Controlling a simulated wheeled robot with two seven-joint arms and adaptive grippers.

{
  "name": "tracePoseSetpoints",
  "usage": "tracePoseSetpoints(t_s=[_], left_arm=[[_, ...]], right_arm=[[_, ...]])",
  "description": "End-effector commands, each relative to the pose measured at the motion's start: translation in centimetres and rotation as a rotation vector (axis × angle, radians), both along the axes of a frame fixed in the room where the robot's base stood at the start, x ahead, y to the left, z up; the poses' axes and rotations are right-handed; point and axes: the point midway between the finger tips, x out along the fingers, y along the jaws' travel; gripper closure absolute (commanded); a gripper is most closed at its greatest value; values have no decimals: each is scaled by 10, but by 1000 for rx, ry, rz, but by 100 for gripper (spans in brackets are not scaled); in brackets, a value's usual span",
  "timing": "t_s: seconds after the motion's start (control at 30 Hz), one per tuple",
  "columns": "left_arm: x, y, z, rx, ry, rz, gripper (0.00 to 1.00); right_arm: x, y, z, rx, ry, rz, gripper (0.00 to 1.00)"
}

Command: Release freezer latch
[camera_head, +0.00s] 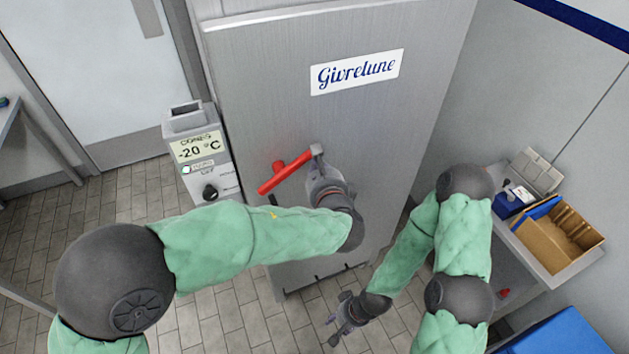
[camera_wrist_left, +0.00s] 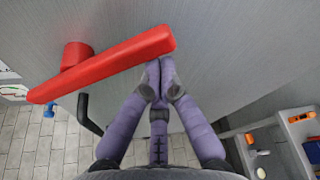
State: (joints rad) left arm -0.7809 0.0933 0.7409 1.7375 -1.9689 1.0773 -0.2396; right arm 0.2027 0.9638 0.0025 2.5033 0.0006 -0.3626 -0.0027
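The red latch lever (camera_head: 286,173) sits on the steel freezer door (camera_head: 370,110), tilted up to the right, with a round red pivot (camera_head: 278,168) near its left end. My left gripper (camera_head: 317,151) is at the lever's right end. In the left wrist view the lever (camera_wrist_left: 110,64) crosses above the fingertips (camera_wrist_left: 161,72), which are together with nothing seen between them. They are right beside the lever's right end; whether they touch it I cannot tell. My right gripper (camera_head: 331,331) hangs low over the floor, away from the latch, its fingers apart and empty.
A grey control box (camera_head: 207,175) reading -20 °C stands left of the freezer. At right, a shelf holds a cardboard box (camera_head: 545,240) and a small blue item (camera_head: 512,203). A blue surface (camera_head: 560,335) is at lower right. The tiled floor (camera_head: 130,205) at left is clear.

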Motion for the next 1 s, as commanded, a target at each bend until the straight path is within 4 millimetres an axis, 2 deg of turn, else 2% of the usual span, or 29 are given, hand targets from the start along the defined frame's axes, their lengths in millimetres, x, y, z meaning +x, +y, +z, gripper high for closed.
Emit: tracePoseSetpoints(t_s=[0.03,0.6,0.83,1.0], left_arm=[[0,1,-2,-34,-14,0,100],[-4,12,24,-396,-131,0,100],[-7,20,35,-533,-175,-1,100],[-9,26,42,-538,-177,0,100]], right_arm=[[0,0,-16,0,0,0,60],[0,0,-116,0,0,0,60],[0,0,-144,0,0,0,60],[0,0,-158,0,0,0,60]])
